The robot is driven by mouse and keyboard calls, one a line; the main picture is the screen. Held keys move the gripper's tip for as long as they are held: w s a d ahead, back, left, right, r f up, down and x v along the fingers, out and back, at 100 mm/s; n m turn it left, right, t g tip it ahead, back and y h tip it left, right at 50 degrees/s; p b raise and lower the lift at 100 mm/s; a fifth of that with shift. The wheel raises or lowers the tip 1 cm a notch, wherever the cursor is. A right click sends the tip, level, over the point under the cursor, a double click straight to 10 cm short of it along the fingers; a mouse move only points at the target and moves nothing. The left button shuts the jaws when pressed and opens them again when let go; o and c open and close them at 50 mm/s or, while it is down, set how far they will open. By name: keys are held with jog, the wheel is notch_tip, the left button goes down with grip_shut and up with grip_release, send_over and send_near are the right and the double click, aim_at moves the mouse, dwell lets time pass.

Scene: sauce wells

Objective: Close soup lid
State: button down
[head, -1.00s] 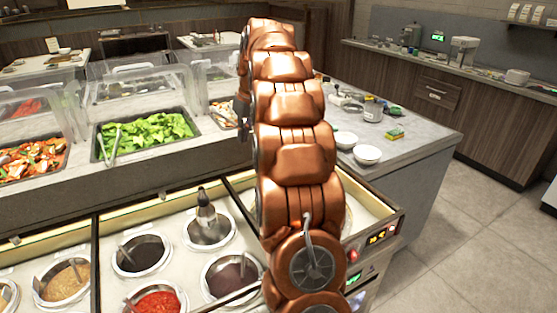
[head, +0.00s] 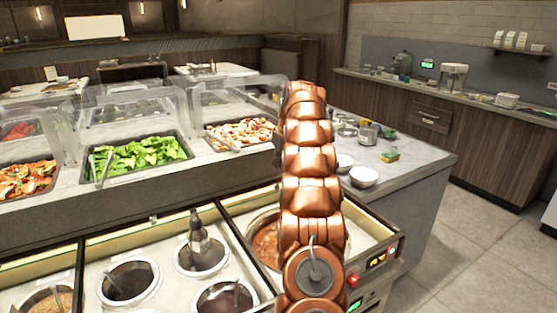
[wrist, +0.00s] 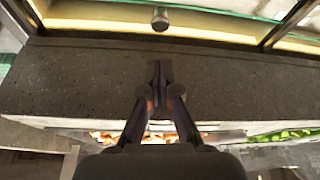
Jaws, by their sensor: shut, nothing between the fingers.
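The soup well (head: 266,243) with reddish-brown soup is uncovered at the right end of the sauce station in the head view, partly hidden behind my copper arm. I cannot clearly make out its lid. In the wrist view, my gripper (wrist: 159,72) is shut and empty above a dark speckled ledge. A round grey knob (wrist: 160,18) is beyond the fingertips, apart from them, near a pale yellow strip. I cannot tell whether this knob belongs to the soup lid. My gripper is mostly hidden by my arm in the head view.
Sauce wells, including a dark sauce (head: 128,282), lie left of the soup. Behind the ledge are trays of lettuce (head: 140,155) and other food under clear guards. White bowls (head: 363,177) sit on the right counter.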

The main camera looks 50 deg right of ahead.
aim_at(271, 185)
jog(key=p+x, duration=0.1)
jog(key=x, duration=0.6)
jog(key=shift+w+f, duration=0.1)
jog(key=shift+f, duration=0.05)
